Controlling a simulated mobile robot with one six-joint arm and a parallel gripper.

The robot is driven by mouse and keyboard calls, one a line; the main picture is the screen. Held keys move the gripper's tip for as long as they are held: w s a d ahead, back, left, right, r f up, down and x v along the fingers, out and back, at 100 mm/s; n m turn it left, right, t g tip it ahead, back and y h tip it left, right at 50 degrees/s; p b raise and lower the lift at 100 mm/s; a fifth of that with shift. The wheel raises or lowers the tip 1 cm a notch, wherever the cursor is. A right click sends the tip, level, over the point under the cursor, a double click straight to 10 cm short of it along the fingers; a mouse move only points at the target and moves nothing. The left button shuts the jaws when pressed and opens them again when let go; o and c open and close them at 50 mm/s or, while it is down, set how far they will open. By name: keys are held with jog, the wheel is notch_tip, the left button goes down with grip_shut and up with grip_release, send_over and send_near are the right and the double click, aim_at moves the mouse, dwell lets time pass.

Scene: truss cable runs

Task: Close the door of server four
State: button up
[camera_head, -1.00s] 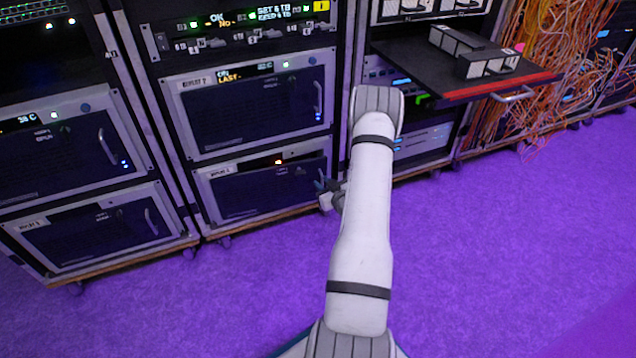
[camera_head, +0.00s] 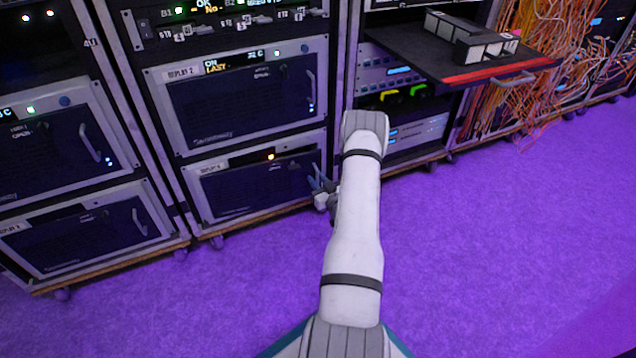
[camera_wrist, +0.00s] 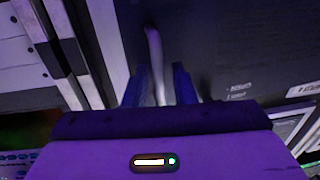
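Server four looks to be the lowest unit of the middle rack, with a small label (camera_head: 207,169) I can barely read. Its dark door (camera_head: 250,187) fills the front; I cannot tell from the head view how far it stands open. My gripper (camera_head: 316,184) is at the door's right side, partly hidden by my arm. In the wrist view, a pale bar handle (camera_wrist: 155,60) stands on a dark panel. My gripper's two blue fingers (camera_wrist: 159,88) are on either side of this handle, apart, with gaps visible.
Another server (camera_head: 240,95) with its door sits directly above. A left rack (camera_head: 70,150) stands beside it. To the right, a black shelf with a red edge (camera_head: 500,75) juts out, with loose orange cables (camera_head: 520,60) beyond. The purple floor (camera_head: 480,250) in front is clear.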

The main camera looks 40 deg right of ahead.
jog(key=shift+w, duration=0.15)
jog(key=shift+c, duration=0.3)
grip_shut()
